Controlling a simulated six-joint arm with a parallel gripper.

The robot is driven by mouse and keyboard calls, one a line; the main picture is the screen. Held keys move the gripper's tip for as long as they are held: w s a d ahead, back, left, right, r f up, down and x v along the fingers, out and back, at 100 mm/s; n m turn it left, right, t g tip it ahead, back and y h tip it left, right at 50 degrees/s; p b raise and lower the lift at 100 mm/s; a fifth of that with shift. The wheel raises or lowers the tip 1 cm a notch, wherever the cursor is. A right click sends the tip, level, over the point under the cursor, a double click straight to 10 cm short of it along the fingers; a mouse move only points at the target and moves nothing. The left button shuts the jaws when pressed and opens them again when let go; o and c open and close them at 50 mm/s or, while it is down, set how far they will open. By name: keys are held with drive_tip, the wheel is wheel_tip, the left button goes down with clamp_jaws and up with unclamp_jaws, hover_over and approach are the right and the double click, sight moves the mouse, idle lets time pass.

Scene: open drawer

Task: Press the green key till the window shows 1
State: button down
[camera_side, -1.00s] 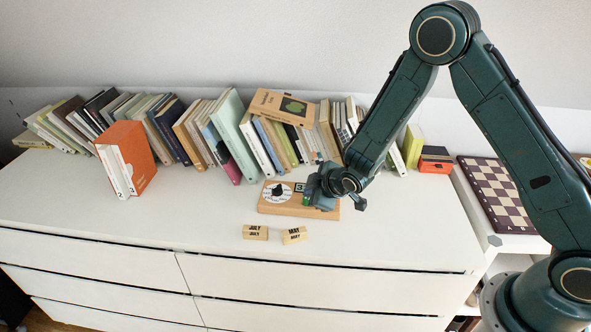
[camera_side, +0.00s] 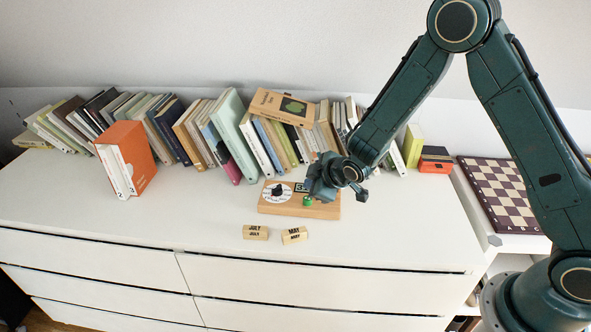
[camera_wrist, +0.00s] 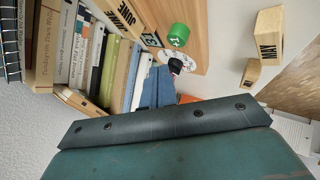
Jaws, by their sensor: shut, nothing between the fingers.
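The wooden calendar board (camera_side: 270,209) lies on the white dresser top, with a round white dial (camera_side: 277,192) at its left. The green key (camera_side: 307,201) stands up from the board right of the dial. It also shows as a green cap in the wrist view (camera_wrist: 179,30). The small dark window (camera_wrist: 151,40) is beside the key; its digits are too small to read surely. My gripper (camera_side: 312,189) is shut and empty, just above and behind the key, apart from it. It partly covers the board's right side.
Two wooden month blocks, JULY (camera_side: 255,232) and MAY (camera_side: 294,235), lie in front of the board. A row of books (camera_side: 229,125) stands behind it. An orange book box (camera_side: 134,160) is at left, a chessboard (camera_side: 495,190) at right. The dresser top between is clear.

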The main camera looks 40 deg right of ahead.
drive_tip(key=shift+r, duration=1.6)
wheel_tip(320, 180, up, 10)
drive_tip(key=m, duration=0.3)
hover_over(311, 201)
drive_tip(key=s+d, duration=0.2)
drive_tip(key=s, duration=0.3)
drive_tip(key=s+d+r+m+g, duration=0.1)
drive_tip(key=s+r+m+g, duration=0.1)
drive_tip(key=s+r, duration=0.6)
drive_tip(key=s+d+r+m+g, duration=0.1)
drive_tip(key=s+r+m, duration=0.2)
drive_tip(key=s, duration=1.8)
drive_tip(key=shift+r+g, duration=0.3)
drive_tip(key=shift+r, duration=0.15)
